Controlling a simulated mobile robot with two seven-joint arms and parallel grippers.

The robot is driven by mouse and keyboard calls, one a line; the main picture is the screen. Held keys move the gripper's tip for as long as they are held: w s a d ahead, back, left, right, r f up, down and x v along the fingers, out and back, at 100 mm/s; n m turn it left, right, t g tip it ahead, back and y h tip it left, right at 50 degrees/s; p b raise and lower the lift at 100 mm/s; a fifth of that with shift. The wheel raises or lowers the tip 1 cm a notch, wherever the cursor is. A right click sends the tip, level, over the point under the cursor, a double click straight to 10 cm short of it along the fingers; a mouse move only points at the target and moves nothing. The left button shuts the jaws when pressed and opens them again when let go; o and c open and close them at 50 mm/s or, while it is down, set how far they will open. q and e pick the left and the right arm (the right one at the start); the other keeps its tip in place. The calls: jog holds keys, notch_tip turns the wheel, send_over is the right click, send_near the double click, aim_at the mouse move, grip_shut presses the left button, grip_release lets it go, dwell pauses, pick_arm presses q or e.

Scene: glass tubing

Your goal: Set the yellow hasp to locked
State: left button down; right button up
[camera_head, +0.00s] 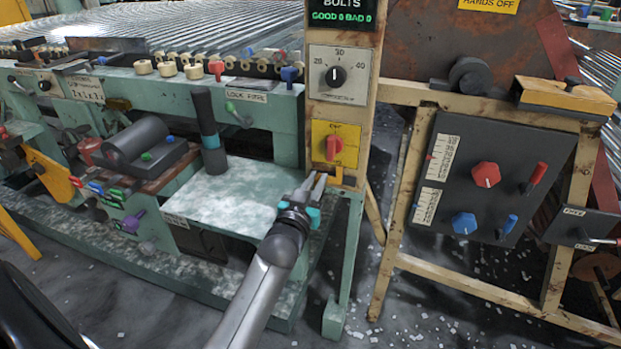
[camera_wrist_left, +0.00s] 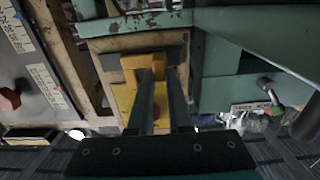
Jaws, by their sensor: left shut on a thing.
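The yellow hasp (camera_head: 338,178) is a small yellow-orange piece low on the cream post, just under the yellow plate (camera_head: 347,142) with its red switch. My left gripper (camera_head: 318,180) reaches up to it from the front. In the left wrist view, the gripper's two dark fingers (camera_wrist_left: 160,78) are shut on the yellow hasp (camera_wrist_left: 130,64), with the yellow plate behind. The fingers cover part of the hasp, and I cannot tell which position it is in. My right gripper is not in view.
A pale green bench top (camera_head: 225,205) with a dark upright lever (camera_head: 207,130) stands left of my arm. A dark panel (camera_head: 490,185) with red and blue knobs stands right. Open floor lies between.

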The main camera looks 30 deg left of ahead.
pick_arm(q)
jog(key=shift+w+d, duration=0.15)
jog(key=shift+d, duration=0.6)
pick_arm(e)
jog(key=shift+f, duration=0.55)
pick_arm(q)
jog(key=c, duration=0.8)
grip_release()
jog(key=shift+d, duration=0.1)
jog(key=shift+c, duration=0.2)
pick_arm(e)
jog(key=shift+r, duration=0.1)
pick_arm(q)
jog(key=shift+s+p, duration=0.35)
jog(key=p+v, duration=0.5)
jog(key=v, duration=0.9)
jog(key=shift+s, duration=0.25)
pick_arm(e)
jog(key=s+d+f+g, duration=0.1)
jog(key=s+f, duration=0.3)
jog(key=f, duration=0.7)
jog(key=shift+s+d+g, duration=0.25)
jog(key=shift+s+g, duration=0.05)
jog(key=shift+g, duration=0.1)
